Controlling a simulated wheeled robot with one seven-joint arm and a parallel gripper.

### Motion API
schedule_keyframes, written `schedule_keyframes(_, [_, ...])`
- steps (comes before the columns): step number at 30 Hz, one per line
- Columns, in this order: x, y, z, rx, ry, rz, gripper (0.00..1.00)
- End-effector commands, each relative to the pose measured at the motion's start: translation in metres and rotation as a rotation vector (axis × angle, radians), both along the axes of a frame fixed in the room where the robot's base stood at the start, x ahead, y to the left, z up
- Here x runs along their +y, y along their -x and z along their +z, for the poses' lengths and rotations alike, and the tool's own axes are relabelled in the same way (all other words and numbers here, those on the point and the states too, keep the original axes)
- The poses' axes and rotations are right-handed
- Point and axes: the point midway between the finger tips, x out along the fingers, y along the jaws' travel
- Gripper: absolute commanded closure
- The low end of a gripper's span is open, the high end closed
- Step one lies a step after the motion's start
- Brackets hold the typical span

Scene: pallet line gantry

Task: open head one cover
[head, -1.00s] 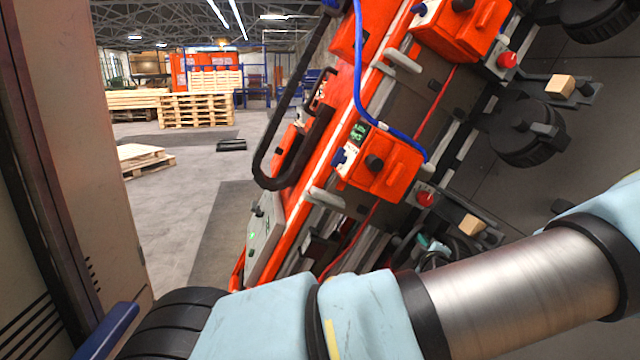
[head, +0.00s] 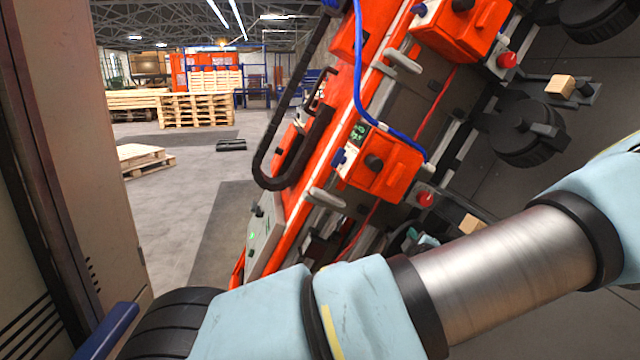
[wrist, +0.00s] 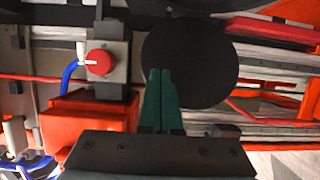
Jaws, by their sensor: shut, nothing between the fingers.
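Two orange head units show on the tilted gantry in the head view, a lower one (head: 385,165) and an upper one (head: 462,28). Each has a black knob and a red button beside it. I cannot tell which is head one, or make out its cover. In the wrist view my gripper (wrist: 161,73) has green fingers closed together with nothing between them. They are in front of a black disc (wrist: 200,62); contact cannot be told. A red knob (wrist: 98,62) and an orange housing (wrist: 90,108) are to their left. My forearm hides part of the lower gantry in the head view.
A blue hose (head: 375,120) loops to the lower unit. A black cable chain (head: 268,165) hangs at the gantry's left side. A black reel (head: 525,135) and wooden block (head: 560,86) are to the right. Pallets (head: 195,108) stand far back; open floor lies left.

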Motion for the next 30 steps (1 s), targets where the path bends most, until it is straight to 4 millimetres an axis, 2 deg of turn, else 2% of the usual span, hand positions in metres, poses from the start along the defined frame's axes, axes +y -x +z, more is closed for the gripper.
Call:
schedule_keyframes(10, [0.012, -0.013, 0.004, -0.001, 0.002, 0.003, 1.0])
schedule_keyframes(30, [0.017, -0.022, 0.006, 0.0, 0.002, 0.003, 1.0])
